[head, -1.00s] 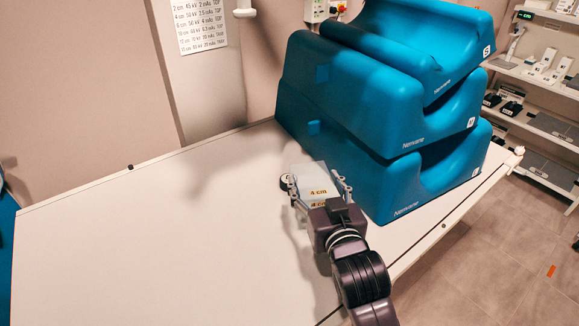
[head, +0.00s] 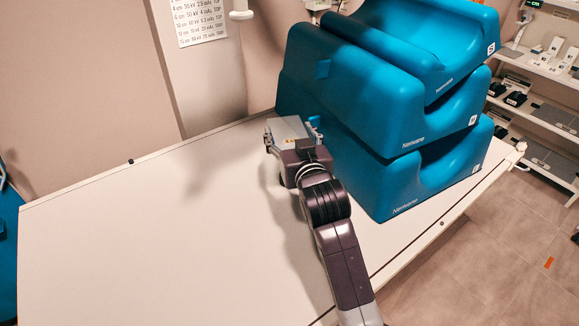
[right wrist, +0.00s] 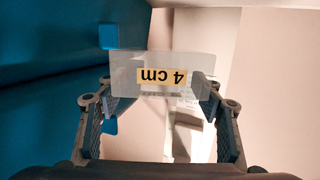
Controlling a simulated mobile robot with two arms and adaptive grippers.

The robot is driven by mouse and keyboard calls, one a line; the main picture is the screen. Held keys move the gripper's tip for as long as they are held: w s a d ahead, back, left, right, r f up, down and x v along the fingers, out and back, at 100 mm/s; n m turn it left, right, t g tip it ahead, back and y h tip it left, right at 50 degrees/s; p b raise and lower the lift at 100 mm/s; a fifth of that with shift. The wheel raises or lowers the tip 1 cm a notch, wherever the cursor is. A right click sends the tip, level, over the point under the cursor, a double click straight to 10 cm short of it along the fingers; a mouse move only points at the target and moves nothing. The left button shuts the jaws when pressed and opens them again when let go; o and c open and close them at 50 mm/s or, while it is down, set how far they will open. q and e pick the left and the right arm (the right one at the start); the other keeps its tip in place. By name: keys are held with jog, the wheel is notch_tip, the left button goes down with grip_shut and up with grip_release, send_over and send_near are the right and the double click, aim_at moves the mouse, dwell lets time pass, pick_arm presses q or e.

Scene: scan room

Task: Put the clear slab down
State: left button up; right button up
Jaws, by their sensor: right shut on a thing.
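The clear slab (head: 289,124) is a pale, see-through block between the fingers of my right gripper (head: 292,131). In the right wrist view the slab (right wrist: 150,65) carries an orange label reading "4 cm", upside down there. The right fingers (right wrist: 160,98) close on its two sides. In the head view the slab is over the far part of the white table (head: 130,235), close to the blue foam blocks. A shadow falls on the table beside the arm, and the slab looks held above the top; the exact gap is unclear. My left gripper is not in view.
A stack of large blue foam blocks (head: 375,115) stands just right of my right gripper, at the table's far right. The table's left and middle are bare. Shelves (head: 545,115) with small items stand beyond, at the right. A wall chart (head: 200,20) hangs behind.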

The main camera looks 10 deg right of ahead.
notch_tip(320, 180, down, 10)
jog(key=shift+f, duration=0.2)
jog(key=shift+f, duration=0.1)
dwell(0.3)
jog(key=o, duration=1.6)
jog(key=shift+f, duration=0.1)
jog(key=s, duration=0.4)
jog(key=s+r+b, duration=0.1)
jog(key=s, duration=0.3)
jog(key=s+r, duration=0.1)
jog(key=s, duration=0.3)
